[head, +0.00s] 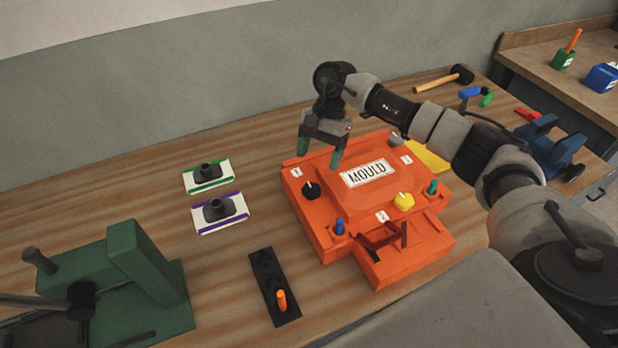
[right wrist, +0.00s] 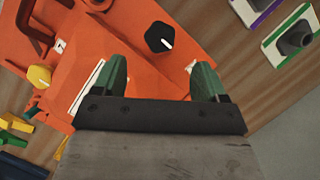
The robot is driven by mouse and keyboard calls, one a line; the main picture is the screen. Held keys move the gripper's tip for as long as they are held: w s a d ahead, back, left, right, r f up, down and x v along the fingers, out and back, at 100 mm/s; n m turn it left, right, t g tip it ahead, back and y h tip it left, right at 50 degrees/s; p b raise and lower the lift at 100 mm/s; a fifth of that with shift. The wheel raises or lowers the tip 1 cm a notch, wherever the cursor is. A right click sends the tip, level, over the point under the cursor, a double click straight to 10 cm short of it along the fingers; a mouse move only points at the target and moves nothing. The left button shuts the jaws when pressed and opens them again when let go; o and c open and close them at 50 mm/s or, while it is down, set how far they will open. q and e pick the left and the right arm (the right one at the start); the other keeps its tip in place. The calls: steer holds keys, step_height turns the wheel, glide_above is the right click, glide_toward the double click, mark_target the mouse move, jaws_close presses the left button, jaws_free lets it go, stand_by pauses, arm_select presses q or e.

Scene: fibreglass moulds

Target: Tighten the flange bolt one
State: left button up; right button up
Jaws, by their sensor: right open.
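The orange mould (head: 345,215) sits on the wooden bench with a "MOULD" label on its raised lid. A black knob (head: 311,190) with a white pointer line stands at its left corner, next to the small label "1" (head: 297,172). The black knob also shows in the right wrist view (right wrist: 159,38), ahead of the fingers. My right gripper (head: 319,154) is open and empty, with green fingertips pointing down. It is above the mould's back left edge, behind the black knob and apart from it. My left gripper is not in view.
A yellow knob (head: 403,201) and a grey knob (head: 396,139) stand on other mould corners. Blue and green pegs stand at its front. A dark strip with an orange peg (head: 281,300) and a green fixture (head: 140,270) stand in front.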

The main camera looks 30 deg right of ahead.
mark_target(311, 189)
steer(key=p+x, duration=0.1)
steer(key=x, duration=0.4)
steer(key=shift+s+a+p, duration=0.1)
steer(key=shift+s+p, duration=0.05)
steer(key=shift+p, duration=0.2)
steer(key=x, duration=0.2)
steer(key=shift+a+f+p, duration=0.15)
steer(key=shift+f+p, duration=0.2)
steer(key=shift+p, duration=0.05)
steer(key=shift+f, duration=0.2)
steer(key=shift+c, duration=1.2)
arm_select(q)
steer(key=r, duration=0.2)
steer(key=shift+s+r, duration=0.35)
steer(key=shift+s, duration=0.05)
arm_select(e)
steer(key=c, duration=0.7)
